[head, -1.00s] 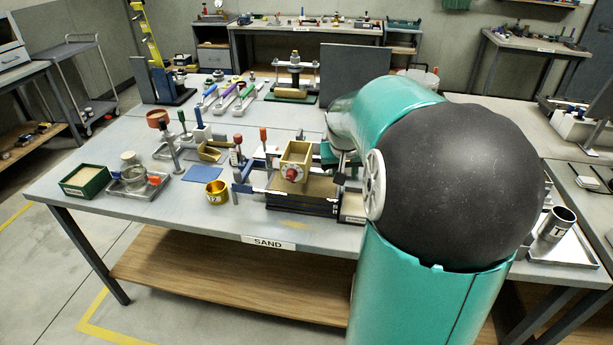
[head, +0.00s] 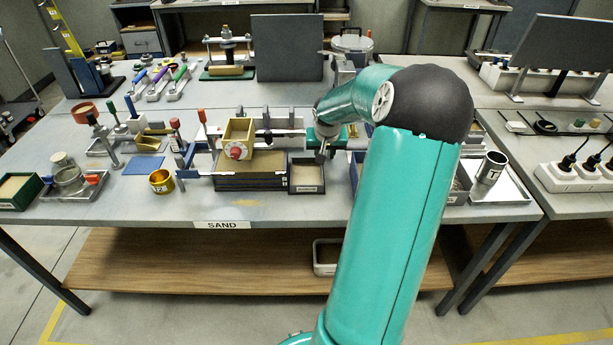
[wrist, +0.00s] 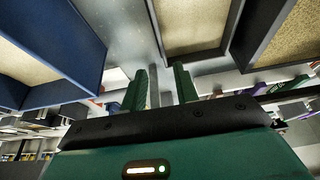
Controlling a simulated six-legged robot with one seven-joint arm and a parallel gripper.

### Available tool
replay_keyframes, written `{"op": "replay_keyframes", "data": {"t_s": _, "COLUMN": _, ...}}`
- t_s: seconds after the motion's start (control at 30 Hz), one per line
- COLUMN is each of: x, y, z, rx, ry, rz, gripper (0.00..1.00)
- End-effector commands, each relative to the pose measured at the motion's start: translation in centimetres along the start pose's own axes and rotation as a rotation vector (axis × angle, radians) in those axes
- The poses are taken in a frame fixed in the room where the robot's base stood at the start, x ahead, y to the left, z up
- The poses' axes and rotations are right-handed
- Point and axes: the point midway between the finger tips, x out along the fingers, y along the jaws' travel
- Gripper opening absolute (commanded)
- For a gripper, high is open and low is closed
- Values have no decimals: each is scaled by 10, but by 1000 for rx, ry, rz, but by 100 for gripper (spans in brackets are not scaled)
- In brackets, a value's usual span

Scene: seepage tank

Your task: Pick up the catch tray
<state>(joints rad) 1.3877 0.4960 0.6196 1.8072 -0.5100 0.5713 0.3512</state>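I cannot read which piece is named the catch tray. A small dark open tray (head: 306,188) with a pale floor and a front label stands on the bench right of the stacked dark box. My gripper (head: 322,155) is by its right side, partly hidden by my arm. A grey-rimmed, tan-floored tray (wrist: 231,32) lies just beyond the fingers. Contact cannot be told.
A blue-walled tray (wrist: 92,72) is left of the fingers. On the bench, a brass box (head: 238,132) stands at the left, and a metal tray (head: 512,190) holds a steel cup (head: 491,168) at the right. A pale bin (head: 324,258) sits on the lower shelf.

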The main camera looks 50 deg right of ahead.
Motion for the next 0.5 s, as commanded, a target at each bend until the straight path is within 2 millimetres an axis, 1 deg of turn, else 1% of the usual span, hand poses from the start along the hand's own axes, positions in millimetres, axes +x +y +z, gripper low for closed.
{"op": "replay_keyframes", "data": {"t_s": 0.23, "x": 32, "y": -8, "z": -4, "rx": -1, "ry": -3, "rz": -4, "gripper": 30}}
{"op": "replay_keyframes", "data": {"t_s": 0.3, "x": 42, "y": -7, "z": -4, "rx": 0, "ry": -3, "rz": -2, "gripper": 30}}
{"op": "replay_keyframes", "data": {"t_s": 0.4, "x": 49, "y": -7, "z": -4, "rx": 0, "ry": -2, "rz": -1, "gripper": 30}}
{"op": "replay_keyframes", "data": {"t_s": 0.5, "x": 51, "y": -6, "z": -4, "rx": 0, "ry": -1, "rz": 0, "gripper": 30}}
